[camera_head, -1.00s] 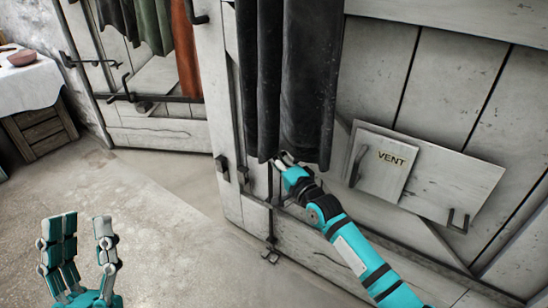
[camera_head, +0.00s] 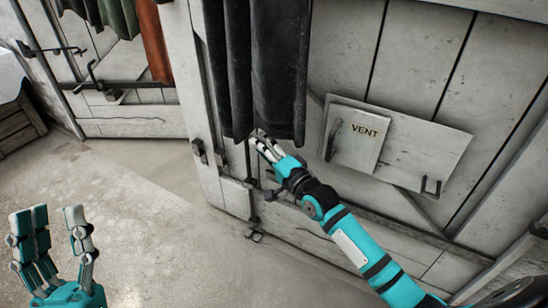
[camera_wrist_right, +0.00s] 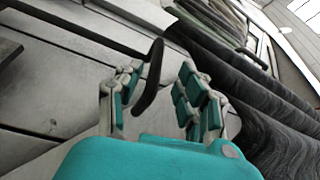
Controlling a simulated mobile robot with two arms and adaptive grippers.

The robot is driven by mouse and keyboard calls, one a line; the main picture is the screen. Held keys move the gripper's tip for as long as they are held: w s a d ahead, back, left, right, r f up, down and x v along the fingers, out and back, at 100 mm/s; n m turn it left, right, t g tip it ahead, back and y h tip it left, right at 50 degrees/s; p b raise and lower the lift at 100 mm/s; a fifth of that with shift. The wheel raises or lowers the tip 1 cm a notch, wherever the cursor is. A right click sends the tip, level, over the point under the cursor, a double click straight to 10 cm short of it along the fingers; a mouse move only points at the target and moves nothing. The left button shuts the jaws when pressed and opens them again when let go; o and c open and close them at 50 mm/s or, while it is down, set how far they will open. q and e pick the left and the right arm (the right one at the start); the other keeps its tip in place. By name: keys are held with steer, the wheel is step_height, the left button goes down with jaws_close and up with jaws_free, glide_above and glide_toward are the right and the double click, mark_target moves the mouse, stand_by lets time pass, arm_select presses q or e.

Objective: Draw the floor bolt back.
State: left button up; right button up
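The floor bolt (camera_head: 248,165) is a thin dark upright rod low on the grey plank door, beneath the dark hanging coats. Its lower end is near a small dark metal fitting (camera_head: 254,236) by the floor. My right gripper (camera_head: 262,143) is just right of the rod's upper part, below the coat hem, which hides the rod's top. In the right wrist view its fingers are apart, with a dark curved handle (camera_wrist_right: 150,78) between them; I cannot tell if they touch it. My left gripper (camera_head: 55,217) is open and empty at the lower left, away from the door.
Dark coats (camera_head: 275,75) hang beside my right gripper. A VENT panel (camera_head: 360,140) with a handle is to the right on the door. Another door (camera_head: 130,118) with clothes stands at the back left. The floor (camera_head: 165,215) between is clear.

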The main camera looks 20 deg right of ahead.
steer(key=v, duration=0.6)
stand_by(0.3)
